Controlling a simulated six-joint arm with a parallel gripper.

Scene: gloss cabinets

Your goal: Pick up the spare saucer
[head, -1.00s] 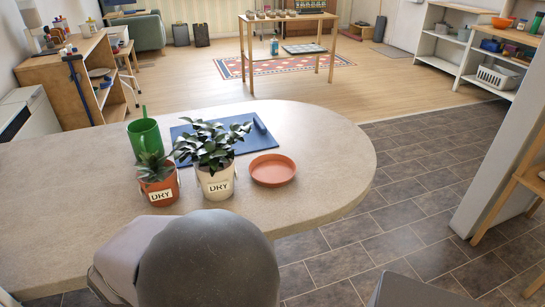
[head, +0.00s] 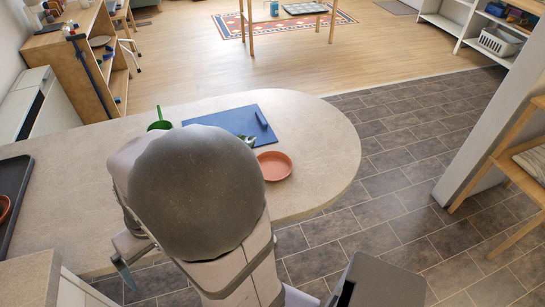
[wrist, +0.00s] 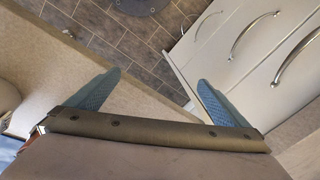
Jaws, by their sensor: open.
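The spare saucer, a round terracotta dish (head: 274,166), lies on the rounded right end of the stone-look counter (head: 320,140), just right of my arm in the head view. My gripper (wrist: 157,88) is open and empty in the wrist view, its two blue-grey fingers spread over the counter edge and the floor. In the head view only a small part of it shows, low at the left, beyond the counter's near edge and well away from the saucer. The saucer is not seen in the wrist view.
A blue mat (head: 235,122) lies behind the saucer. A dark tray (head: 12,190) holds a terracotta piece at far left. White drawers with handles (wrist: 225,45) stand near my gripper.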

